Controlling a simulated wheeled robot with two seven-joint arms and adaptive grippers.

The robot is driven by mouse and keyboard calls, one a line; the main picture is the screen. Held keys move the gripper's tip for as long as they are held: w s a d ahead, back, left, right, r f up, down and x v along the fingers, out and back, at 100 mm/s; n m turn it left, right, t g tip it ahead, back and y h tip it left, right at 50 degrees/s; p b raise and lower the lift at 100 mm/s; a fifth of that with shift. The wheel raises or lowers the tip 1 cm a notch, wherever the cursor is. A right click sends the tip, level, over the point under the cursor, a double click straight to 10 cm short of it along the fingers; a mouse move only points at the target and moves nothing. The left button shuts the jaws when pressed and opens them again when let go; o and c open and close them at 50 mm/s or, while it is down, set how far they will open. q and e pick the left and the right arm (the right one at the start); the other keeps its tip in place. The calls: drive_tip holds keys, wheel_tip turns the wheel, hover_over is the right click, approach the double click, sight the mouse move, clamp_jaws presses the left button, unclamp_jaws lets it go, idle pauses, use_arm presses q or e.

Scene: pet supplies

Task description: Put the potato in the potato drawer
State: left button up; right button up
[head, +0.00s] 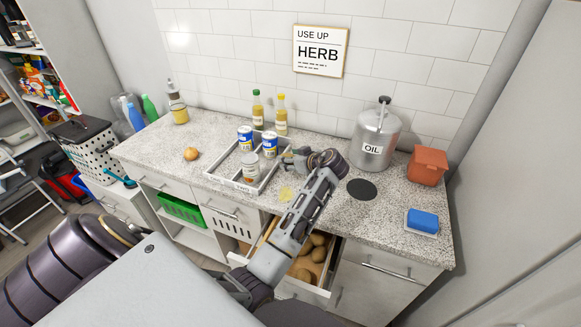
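A round golden-brown vegetable (191,154), potato or onion, lies alone on the counter at the left. A drawer (338,298) in the front stands open, with several brown potatoes (318,254) inside. My arm in the middle passes over this drawer and hides part of it. The gripper at its far end, which I take for my right one (292,160), is above the counter beside the tray, pointing left. Its fingers are too small to tell open or shut, and I see nothing clearly held. My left arm shows at the lower left, its gripper out of view.
A divided tray (243,187) holds several cans. Two bottles (281,114) stand behind it. An oil can (376,138), a dark disc (361,189), an orange container (427,165) and a blue sponge (423,220) are at the right. The left counter is mostly clear.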

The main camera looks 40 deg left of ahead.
idle(0.3)
use_arm(q)
drive_tip(key=shift+f, duration=1.9)
drive_tip(key=shift+f, duration=0.1)
drive_tip(key=o, duration=1.1)
